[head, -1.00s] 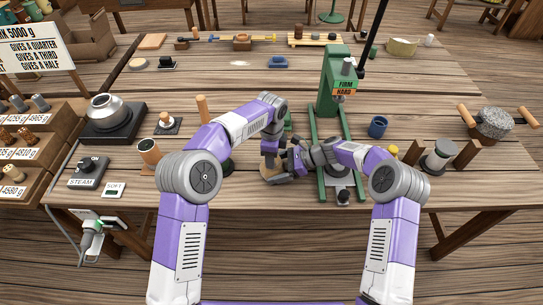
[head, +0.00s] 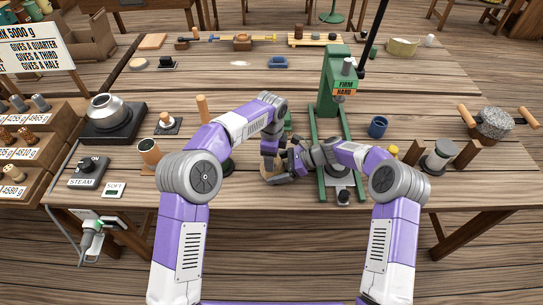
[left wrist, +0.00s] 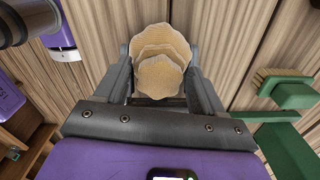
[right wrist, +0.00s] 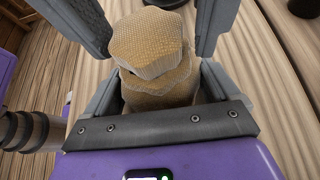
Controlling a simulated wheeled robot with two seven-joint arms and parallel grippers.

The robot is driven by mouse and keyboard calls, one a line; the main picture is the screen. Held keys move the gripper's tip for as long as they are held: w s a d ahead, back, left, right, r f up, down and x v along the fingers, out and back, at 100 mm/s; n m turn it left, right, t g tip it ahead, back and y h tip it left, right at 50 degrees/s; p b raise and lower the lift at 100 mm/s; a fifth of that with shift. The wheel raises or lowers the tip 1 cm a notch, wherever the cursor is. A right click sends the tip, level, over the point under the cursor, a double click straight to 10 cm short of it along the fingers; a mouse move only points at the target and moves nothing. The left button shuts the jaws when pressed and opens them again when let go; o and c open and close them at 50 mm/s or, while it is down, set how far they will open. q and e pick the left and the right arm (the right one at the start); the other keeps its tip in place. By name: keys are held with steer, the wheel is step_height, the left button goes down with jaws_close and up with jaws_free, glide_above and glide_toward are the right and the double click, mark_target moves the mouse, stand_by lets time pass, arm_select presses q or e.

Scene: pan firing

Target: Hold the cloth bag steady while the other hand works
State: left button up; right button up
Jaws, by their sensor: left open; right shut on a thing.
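The tan woven cloth bag (head: 266,171) stands near the front edge of the table, left of the green press (head: 335,95), and is mostly covered by my grippers in the head view. It shows as stacked, bulging folds in the left wrist view (left wrist: 160,75) and the right wrist view (right wrist: 152,60). My right gripper (head: 284,171) is shut on the bag from the right. My left gripper (head: 269,160) is open, with its fingers on either side of the bag. Whether its fingers touch the cloth is unclear.
The press with its FIRM and HARD label stands close to the right gripper. A grey stone pot (head: 495,122) is far right.

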arm_select(q)
step_height(320, 180, up, 12)
stand_by(0.4)
steer(key=shift+f, duration=0.1)
arm_select(e)
steer(key=o, duration=0.5)
steer(key=shift+o, duration=0.2)
